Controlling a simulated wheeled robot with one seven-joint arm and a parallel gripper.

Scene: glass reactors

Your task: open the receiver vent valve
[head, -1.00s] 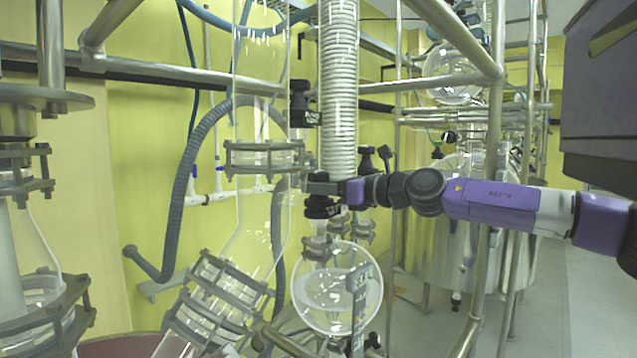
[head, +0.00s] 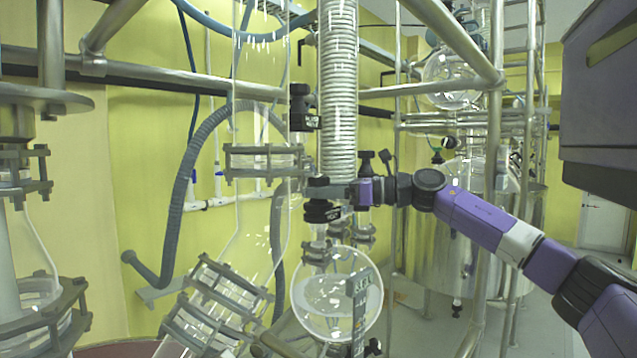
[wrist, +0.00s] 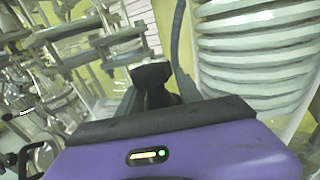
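The round glass receiver flask (head: 336,297) hangs below the white coil column, with some liquid in it. A black valve fitting (head: 322,211) sits above its neck; I take this to be the vent valve. My gripper (head: 340,191) comes in from the right and is at this fitting, partly covering it. In the wrist view a dark block (wrist: 152,76) stands between or just beyond the fingers of my gripper (wrist: 158,95). Whether the fingers press on it cannot be told; the contact is hidden.
The white coil column (head: 338,90) rises right beside my gripper. Another black fitting (head: 304,107) is higher up on the left. A slanted glass pipe with clamped flanges (head: 217,305) stands at lower left. A steel frame post (head: 494,120) is near my arm. The floor at right is clear.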

